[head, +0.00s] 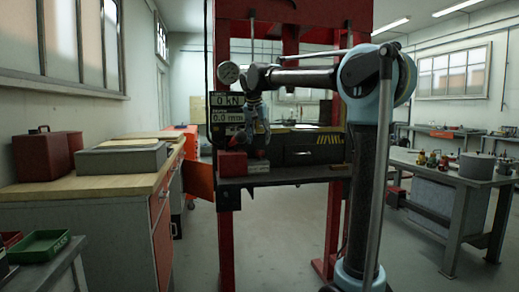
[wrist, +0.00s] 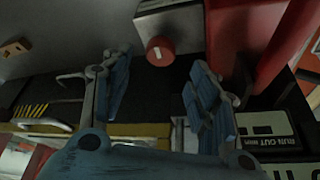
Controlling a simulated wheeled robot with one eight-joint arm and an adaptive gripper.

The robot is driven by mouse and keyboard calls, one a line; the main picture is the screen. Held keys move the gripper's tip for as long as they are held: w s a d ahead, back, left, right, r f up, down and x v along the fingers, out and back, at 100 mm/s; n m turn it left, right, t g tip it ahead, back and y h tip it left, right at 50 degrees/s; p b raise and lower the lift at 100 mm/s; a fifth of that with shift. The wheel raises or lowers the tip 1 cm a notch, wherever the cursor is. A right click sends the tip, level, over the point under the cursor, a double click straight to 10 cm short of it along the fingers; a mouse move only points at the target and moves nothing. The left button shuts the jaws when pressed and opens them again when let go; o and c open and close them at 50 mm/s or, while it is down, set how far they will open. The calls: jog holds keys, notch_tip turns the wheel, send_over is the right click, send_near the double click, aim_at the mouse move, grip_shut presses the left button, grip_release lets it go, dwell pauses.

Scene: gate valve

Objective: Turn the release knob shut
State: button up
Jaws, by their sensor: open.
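A round red knob (wrist: 160,50) with a white mark on its face shows in the wrist view, at the top centre. It sits at the end of a pale grey block (wrist: 172,22). My gripper (wrist: 158,70) is open and empty, with one blue-padded finger to the left of the knob and one to the right in the picture. The knob appears beyond the fingertips, with no contact visible. In the head view my gripper (head: 257,140) hangs pointing down in front of the red press frame (head: 222,60). I cannot make out the knob clearly there.
A black case (head: 300,150) with yellow stripes lies on the press table, close to my gripper. A red box (head: 232,163) stands at its left. A readout panel (head: 228,107) and a gauge (head: 228,73) are beside my gripper. A wooden-topped cabinet (head: 90,195) stands left.

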jog(key=v, duration=0.5)
jog(key=shift+s+r, duration=0.1)
jog(key=shift+r, duration=0.3)
jog(key=s+d+f+n+g, duration=0.1)
jog(key=s+d+f, duration=1.45)
jog(key=d, duration=0.25)
jog(key=s+d+f, duration=0.4)
jog(key=s+f, duration=0.6)
jog(key=f, duration=0.3)
jog(key=s+d+f+n+g+y, duration=0.1)
jog(key=s+d+f, duration=0.3)
jog(key=s+f, duration=0.6)
notch_tip(320, 180, down, 5)
jog(key=shift+s+r+n, duration=0.25)
jog(key=shift+s+n, duration=0.05)
jog(key=shift+s, duration=0.1)
